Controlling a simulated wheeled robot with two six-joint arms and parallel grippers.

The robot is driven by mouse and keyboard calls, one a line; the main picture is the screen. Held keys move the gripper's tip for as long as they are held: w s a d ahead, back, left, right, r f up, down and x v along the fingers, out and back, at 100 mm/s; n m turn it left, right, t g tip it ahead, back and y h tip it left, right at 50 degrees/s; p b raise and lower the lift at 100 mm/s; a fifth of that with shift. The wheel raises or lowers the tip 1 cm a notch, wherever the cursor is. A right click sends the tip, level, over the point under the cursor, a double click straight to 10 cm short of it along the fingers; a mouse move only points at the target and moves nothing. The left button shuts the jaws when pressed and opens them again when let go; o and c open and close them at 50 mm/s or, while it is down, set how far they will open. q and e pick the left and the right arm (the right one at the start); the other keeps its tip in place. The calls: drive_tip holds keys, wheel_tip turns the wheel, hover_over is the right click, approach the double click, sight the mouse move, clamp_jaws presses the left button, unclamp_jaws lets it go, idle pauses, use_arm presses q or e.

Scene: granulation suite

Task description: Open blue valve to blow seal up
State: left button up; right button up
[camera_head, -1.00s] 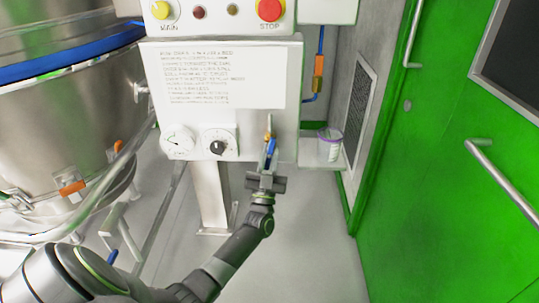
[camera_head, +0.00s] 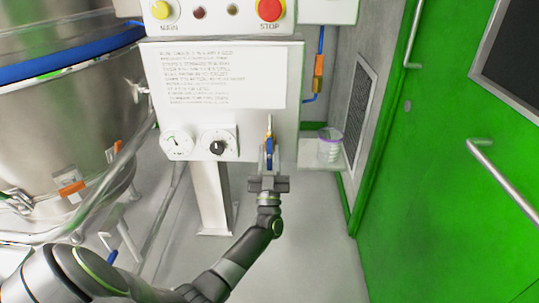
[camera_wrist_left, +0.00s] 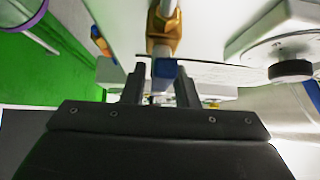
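The blue valve handle (camera_head: 269,153) hangs straight down below its brass fitting at the lower right of the white control panel (camera_head: 225,120). My left gripper (camera_head: 269,163) is just below the fitting, with one finger on each side of the handle. In the left wrist view the blue handle (camera_wrist_left: 165,70) shows between the two fingertips (camera_wrist_left: 160,82), under the brass fitting (camera_wrist_left: 164,32). The fingers look spread, with a small gap to the handle; contact is not clear. My right gripper is out of view.
Two dials, a left gauge (camera_head: 176,143) and a right one with a black knob (camera_head: 218,145), sit left of the valve. A small tub (camera_head: 329,145) stands on a shelf at right. A steel vessel (camera_head: 60,120) is at left, a green door (camera_head: 440,170) at right.

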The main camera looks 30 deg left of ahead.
use_arm(q)
drive_tip(key=shift+o, duration=1.1)
drive_tip(key=b+v, duration=0.1)
drive_tip(key=v, duration=1.6)
drive_tip(key=shift+s, duration=0.15)
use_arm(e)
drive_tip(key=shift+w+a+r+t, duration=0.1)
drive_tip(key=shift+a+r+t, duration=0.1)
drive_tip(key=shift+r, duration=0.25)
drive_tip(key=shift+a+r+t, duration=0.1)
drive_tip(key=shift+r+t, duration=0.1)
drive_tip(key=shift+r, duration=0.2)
use_arm(q)
drive_tip(key=shift+d+f, duration=0.1)
drive_tip(key=shift+f, duration=0.05)
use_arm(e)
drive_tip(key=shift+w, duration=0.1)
